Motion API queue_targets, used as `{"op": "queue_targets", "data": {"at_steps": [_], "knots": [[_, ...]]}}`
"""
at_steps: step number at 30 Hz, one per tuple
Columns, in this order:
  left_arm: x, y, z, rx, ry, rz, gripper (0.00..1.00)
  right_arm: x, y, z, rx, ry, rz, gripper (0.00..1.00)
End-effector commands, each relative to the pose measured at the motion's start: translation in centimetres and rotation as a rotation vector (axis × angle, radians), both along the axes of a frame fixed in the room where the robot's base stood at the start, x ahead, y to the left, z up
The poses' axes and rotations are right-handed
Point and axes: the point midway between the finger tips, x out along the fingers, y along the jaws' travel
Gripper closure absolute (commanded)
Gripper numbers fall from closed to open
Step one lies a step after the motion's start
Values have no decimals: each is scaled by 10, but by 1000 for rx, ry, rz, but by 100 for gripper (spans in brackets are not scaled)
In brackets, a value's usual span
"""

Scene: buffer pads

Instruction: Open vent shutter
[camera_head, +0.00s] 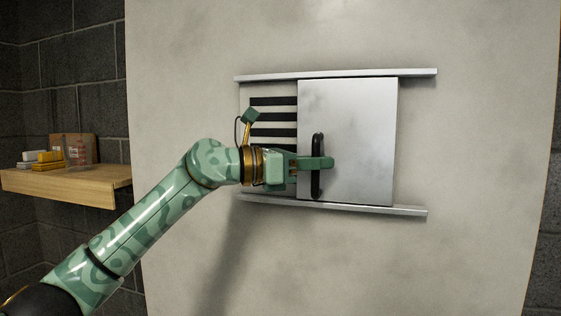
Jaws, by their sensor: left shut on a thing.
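The vent shutter (360,135) is a flat silver metal panel on a pale wall panel. It sits between an upper rail (336,75) and a lower rail (380,209). To its left, part of the slatted vent (273,115) shows, with dark horizontal slots. A black vertical handle (317,185) stands near the shutter's left edge. My left gripper (318,163) comes in from the left and is shut on the handle around its middle. The gripper hides the middle of the handle and the lower part of the vent. My right gripper is not in view.
A wooden shelf (75,182) juts out at the left, holding small yellow and white items, a clear container and a brown box. Both rails run on past the shutter's right edge. The pale wall panel (480,150) is clear to the right.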

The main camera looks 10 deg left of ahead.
Motion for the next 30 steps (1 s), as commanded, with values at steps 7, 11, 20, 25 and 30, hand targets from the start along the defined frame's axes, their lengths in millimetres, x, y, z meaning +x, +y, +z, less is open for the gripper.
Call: {"op": "queue_targets", "data": {"at_steps": [7, 11, 20, 25, 30], "knots": [[-6, -31, 2, -1, -4, 0, 100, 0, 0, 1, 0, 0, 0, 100], [-7, -35, 2, -1, -3, 1, 100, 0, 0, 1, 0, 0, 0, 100], [-7, -35, 2, -2, -3, 2, 100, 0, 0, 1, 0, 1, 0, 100], [-7, -35, 2, -1, -3, 2, 81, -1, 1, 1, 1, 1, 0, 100], [-7, -33, 1, -1, -3, 2, 81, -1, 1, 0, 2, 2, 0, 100]]}}
